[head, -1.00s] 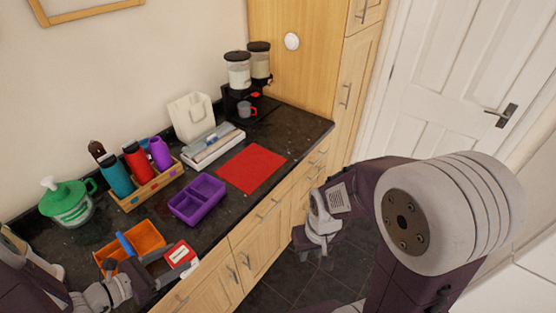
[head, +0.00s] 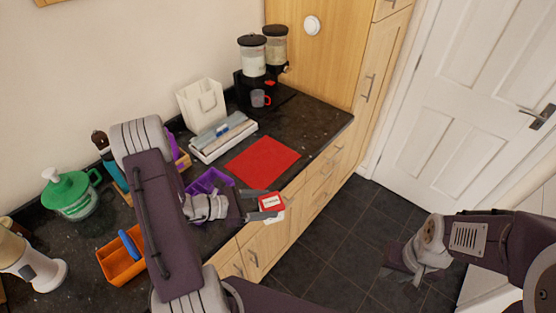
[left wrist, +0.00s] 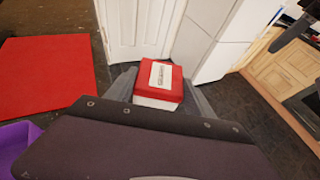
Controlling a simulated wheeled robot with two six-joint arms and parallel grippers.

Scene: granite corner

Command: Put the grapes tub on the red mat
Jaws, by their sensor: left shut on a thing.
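A small tub with a red lid, white label and white body, taken as the grapes tub (head: 272,201), is in my left gripper (head: 262,205). The fingers are shut on its sides; it also shows between them in the left wrist view (left wrist: 160,83). The label is too small to read. The tub is in the air by the counter's front edge. The red mat (head: 262,161) lies flat and empty on the counter, behind the tub in the head view and to its left in the left wrist view (left wrist: 45,75). My right gripper (head: 412,264) is over the floor; its fingers are unclear.
A purple divided tray (head: 209,182) sits left of the mat, partly hidden by my left arm. An orange bin (head: 121,264) with a blue handle is further left. A white box (head: 222,138) and a dispenser (head: 252,58) stand behind the mat. The counter right of the mat is clear.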

